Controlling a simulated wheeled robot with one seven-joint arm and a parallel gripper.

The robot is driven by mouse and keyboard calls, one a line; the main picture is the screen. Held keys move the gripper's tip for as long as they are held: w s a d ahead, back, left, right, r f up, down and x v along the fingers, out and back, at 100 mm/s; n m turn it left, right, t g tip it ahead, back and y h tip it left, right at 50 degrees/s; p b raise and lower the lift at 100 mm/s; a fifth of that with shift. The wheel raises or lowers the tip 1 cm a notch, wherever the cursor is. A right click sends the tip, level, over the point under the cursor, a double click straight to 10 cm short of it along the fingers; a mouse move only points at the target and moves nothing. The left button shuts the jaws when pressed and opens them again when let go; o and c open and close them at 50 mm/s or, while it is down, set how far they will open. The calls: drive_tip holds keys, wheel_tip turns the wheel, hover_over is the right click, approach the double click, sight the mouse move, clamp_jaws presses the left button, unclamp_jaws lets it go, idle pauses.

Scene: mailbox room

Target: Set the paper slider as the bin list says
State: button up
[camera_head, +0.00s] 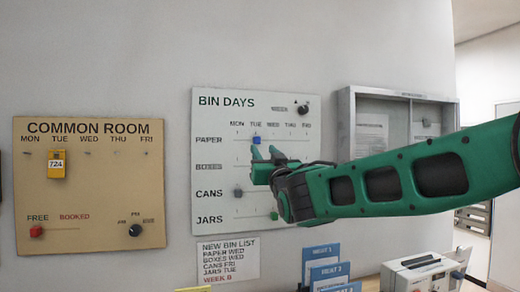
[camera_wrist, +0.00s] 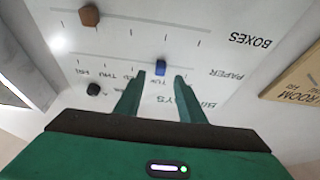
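The blue paper slider (camera_head: 256,140) is on the PAPER row of the BIN DAYS board (camera_head: 215,120), under TUE. My gripper (camera_head: 265,151) is just below it, fingers pointing at the board. In the wrist view, which is upside down, the blue slider (camera_wrist: 160,68) shows between and just beyond the open fingertips (camera_wrist: 160,77). I cannot tell whether either finger touches it. The bin list (camera_head: 228,260) below the board reads PAPER WED, BOXES WED, CANS FRI, JARS TUE, WEEK B.
The brown boxes slider (camera_wrist: 89,15) is hidden by my gripper in the head view. The cans slider (camera_head: 238,193), the green jars slider (camera_head: 274,215) and the black week knob (camera_head: 303,109) are nearby. The common room board (camera_head: 90,200) hangs left; a glass-fronted cabinet (camera_head: 345,125) hangs right.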

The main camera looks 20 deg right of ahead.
sight(258, 142)
drive_tip(key=shift+x, duration=3.05)
clamp_jaws()
